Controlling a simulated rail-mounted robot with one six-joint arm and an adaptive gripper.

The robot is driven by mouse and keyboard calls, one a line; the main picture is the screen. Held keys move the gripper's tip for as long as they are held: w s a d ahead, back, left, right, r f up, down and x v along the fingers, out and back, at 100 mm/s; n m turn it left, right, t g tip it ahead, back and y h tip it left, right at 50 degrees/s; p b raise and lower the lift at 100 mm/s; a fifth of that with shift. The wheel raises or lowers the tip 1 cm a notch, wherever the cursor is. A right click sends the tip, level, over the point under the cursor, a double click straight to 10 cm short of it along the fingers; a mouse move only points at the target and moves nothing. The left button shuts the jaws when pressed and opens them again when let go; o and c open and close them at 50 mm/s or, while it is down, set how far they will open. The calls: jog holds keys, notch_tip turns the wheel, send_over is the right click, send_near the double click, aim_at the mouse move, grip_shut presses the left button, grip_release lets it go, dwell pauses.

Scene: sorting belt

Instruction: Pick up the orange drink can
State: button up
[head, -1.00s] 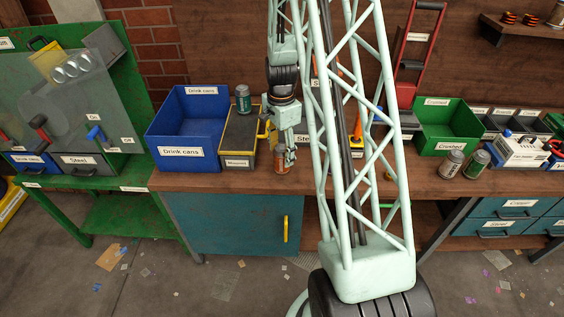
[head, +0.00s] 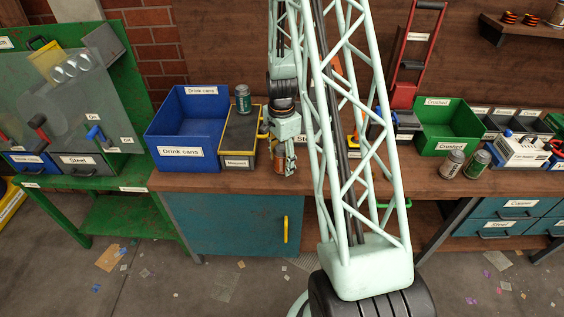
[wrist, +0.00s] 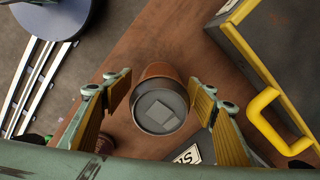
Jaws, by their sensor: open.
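The orange drink can (head: 279,167) stands upright on the wooden bench, partly hidden by my gripper (head: 283,160) in the head view. In the wrist view the can (wrist: 160,103) shows its grey top and a bit of its orange side. My gripper (wrist: 155,100) is open, with one yellow-padded finger on each side of the can. The right finger is very close to the can; I cannot tell whether it touches. A wider gap shows on the left.
A yellow-and-black box (head: 241,135) with a yellow handle stands just left of the can. A blue drink cans bin (head: 183,152) is further left, and a green can (head: 243,98) stands by it. A green crushed bin (head: 447,146) and two cans are at right.

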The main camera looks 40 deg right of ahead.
aim_at(282, 154)
jog(key=c, duration=0.8)
jog(key=shift+c, duration=0.2)
jog(key=shift+r, duration=0.1)
jog(key=shift+r, duration=1.7)
jog(key=s+a+r, duration=0.1)
jog(key=s+a, duration=0.7)
jog(key=s, duration=0.5)
jog(key=shift+s+a+r, duration=0.2)
jog(key=shift+s, duration=0.15)
